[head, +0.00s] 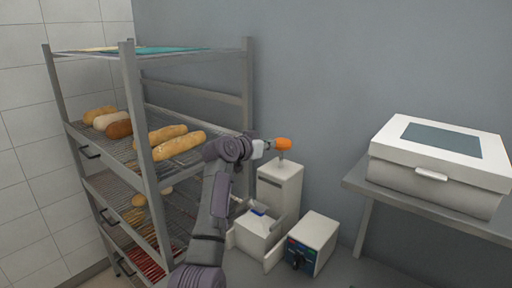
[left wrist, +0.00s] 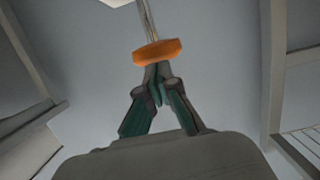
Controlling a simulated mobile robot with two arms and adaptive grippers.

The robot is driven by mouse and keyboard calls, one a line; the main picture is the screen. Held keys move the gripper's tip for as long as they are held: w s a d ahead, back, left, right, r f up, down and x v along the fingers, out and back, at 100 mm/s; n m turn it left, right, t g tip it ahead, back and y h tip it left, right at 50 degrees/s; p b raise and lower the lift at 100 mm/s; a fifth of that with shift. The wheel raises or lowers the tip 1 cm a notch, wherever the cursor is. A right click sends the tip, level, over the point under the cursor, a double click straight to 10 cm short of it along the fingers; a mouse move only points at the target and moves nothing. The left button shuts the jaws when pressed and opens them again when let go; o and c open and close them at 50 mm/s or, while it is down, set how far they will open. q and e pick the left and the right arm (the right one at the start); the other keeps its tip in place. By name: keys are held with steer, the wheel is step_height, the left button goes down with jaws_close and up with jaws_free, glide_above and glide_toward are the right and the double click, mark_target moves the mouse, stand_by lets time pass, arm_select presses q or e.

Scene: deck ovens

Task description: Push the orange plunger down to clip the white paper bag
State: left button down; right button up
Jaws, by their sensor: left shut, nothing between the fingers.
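The orange plunger (head: 283,144) tops a thin upright rod over the white clipping machine (head: 280,187) in the head view. My left gripper (head: 264,148) is at the left side of the plunger, at about its height. In the left wrist view the gripper (left wrist: 157,82) is shut and empty, its fingertips right at the edge of the orange plunger (left wrist: 157,51); I cannot tell whether they touch. The rod runs from the plunger away from the fingers. A white shape with a blue patch (head: 258,212) sits low in front of the machine; I cannot tell whether it is the paper bag.
A metal rack (head: 136,130) with bread loaves (head: 180,146) stands at the left, close to my left arm. A white box with control knobs (head: 314,244) is right of the machine. A large white lidded case (head: 440,165) rests on a grey shelf at the right.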

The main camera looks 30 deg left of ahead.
arm_select(q)
steer(key=v, duration=0.2)
steer(key=b+v, duration=0.1)
steer(key=v, duration=0.1)
steer(key=b+v, duration=0.1)
steer(key=shift+s+d+r, duration=0.25)
steer(key=shift+s, duration=0.15)
